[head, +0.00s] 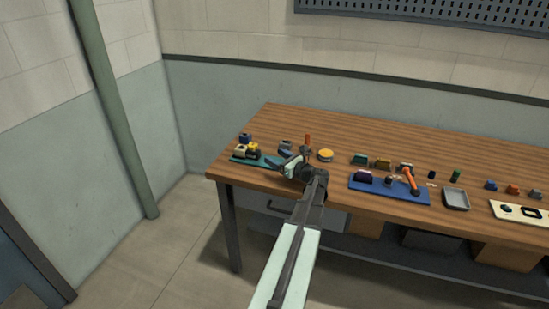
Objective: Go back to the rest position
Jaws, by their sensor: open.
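My gripper (279,160) is over the left front part of the wooden table (290,120), low near the tabletop. It is open. It is small in the head view and I see nothing clearly held in it. It is close to the right end of a teal mat (240,160), which carries a few small blocks, one yellow and black (252,151). My forearm comes up from the bottom of the picture and hides part of the table's front edge.
An orange upright piece (307,140) and a yellow round tin (325,155) stand just behind and right of my wrist. A blue mat (378,184) with an orange-handled tool (411,180), a grey tray (456,200) and a cream board (508,211) lie rightward. The table's back is clear.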

